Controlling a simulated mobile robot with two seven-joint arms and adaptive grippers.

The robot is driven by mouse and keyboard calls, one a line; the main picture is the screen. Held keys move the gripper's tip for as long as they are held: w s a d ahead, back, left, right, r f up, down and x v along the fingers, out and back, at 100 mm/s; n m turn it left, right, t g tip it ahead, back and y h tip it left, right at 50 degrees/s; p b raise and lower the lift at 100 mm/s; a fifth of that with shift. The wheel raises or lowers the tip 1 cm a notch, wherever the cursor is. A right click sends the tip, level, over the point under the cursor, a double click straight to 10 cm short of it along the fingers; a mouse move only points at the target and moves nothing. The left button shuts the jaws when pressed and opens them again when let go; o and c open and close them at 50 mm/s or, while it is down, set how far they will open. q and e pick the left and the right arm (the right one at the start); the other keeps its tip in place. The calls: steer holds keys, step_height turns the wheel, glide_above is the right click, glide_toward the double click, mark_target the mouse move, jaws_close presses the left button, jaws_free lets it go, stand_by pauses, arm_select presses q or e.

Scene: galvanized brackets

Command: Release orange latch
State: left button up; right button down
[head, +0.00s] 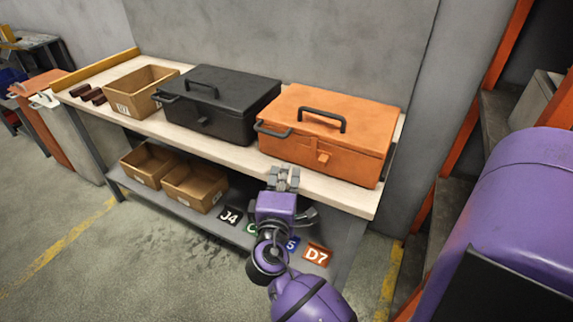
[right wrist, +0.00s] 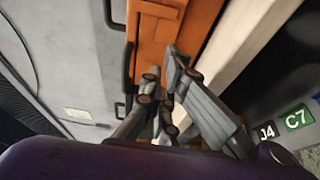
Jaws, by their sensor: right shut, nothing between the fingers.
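The orange case (head: 335,115) sits closed at the right end of the bench, with a black handle on its lid. Its small orange latch (head: 323,157) is on the front face, in line with the lid seam. My right gripper (head: 284,178) is in front of the bench edge, left of the latch and lower in the picture. It is shut, holds nothing and appears apart from the latch. In the right wrist view, the fingers (right wrist: 165,80) point toward the orange case (right wrist: 147,45) and hide part of it. My left gripper is in neither view.
A black case (head: 235,98) stands left of the orange one on the bench (head: 345,197). A cardboard box (head: 140,90) is farther left. Two more boxes and label cards (head: 317,254) lie on the lower shelf. An orange-framed rack (head: 470,110) stands at right.

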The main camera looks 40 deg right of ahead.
steer(key=shift+b+v, duration=0.35)
steer(key=shift+v, duration=2.25)
steer(key=shift+d, duration=0.15)
